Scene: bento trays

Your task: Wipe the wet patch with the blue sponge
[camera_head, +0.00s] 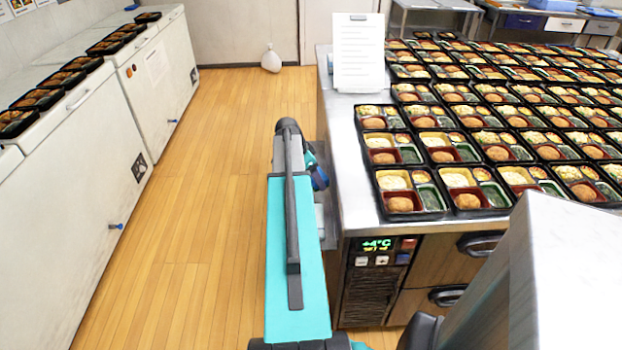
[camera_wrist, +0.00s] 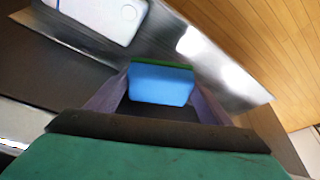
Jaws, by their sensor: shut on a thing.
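The blue sponge (camera_wrist: 161,84), with a green layer along its far edge, is between the two fingers of my gripper (camera_wrist: 160,88) in the wrist view. My gripper is shut on it. The sponge is over or on a shiny metal surface (camera_wrist: 215,70); I cannot tell whether it touches. Bright glare lies on that metal to the right of the sponge. I cannot make out a wet patch apart from this glare.
Rows of filled bento trays (camera_head: 408,192) cover much of the counter, and a white paper sheet (camera_head: 358,52) stands at its far left corner. White cabinets (camera_head: 70,150) line the left. Wooden floor (camera_head: 190,170) lies open between. A white, blue-edged object (camera_wrist: 105,15) lies beyond the sponge.

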